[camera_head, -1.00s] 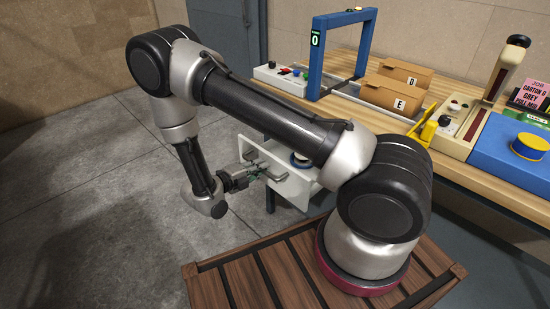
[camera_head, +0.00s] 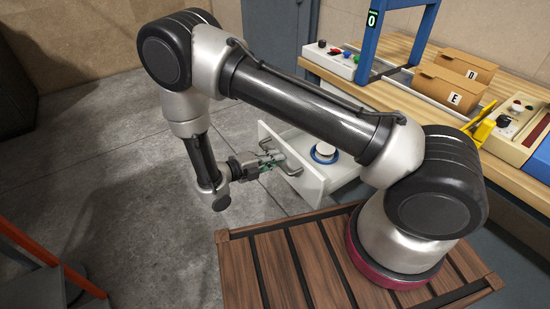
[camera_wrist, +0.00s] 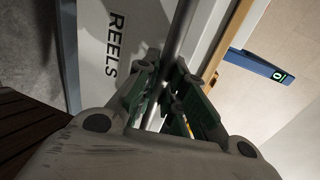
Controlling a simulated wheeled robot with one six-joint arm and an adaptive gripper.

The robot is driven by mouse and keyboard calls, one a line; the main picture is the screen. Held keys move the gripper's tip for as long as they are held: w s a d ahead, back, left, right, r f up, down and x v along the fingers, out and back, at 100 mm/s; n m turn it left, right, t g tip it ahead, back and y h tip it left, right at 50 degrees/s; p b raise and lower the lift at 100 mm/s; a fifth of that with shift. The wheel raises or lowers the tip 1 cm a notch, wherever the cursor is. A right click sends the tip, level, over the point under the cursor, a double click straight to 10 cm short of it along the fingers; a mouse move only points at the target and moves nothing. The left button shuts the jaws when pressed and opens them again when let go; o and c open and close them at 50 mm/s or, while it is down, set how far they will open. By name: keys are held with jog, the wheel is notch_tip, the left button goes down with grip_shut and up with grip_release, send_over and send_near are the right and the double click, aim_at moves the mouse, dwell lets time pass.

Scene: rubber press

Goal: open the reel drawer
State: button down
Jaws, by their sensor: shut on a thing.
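The reel drawer (camera_head: 308,181) is a white drawer under the workbench, and it stands pulled out. Inside it lies a white reel with a blue rim (camera_head: 324,151), partly hidden by my arm. My gripper (camera_head: 270,160) is at the drawer's front, shut on the metal bar handle. In the wrist view the green-padded fingers (camera_wrist: 170,100) close around the grey handle bar (camera_wrist: 180,38). The drawer front (camera_wrist: 118,30) beside it carries the word REELS.
The wooden workbench (camera_head: 400,97) holds a blue frame (camera_head: 371,45), a control box (camera_head: 335,58) and cardboard cartons (camera_head: 452,84) marked D and E. A slatted wooden platform (camera_head: 290,265) is in front. An orange post (camera_head: 40,250) stands at left. Floor left of the drawer is clear.

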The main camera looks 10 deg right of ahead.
jog(key=c, duration=1.5)
grip_release()
jog(key=v, duration=1.2)
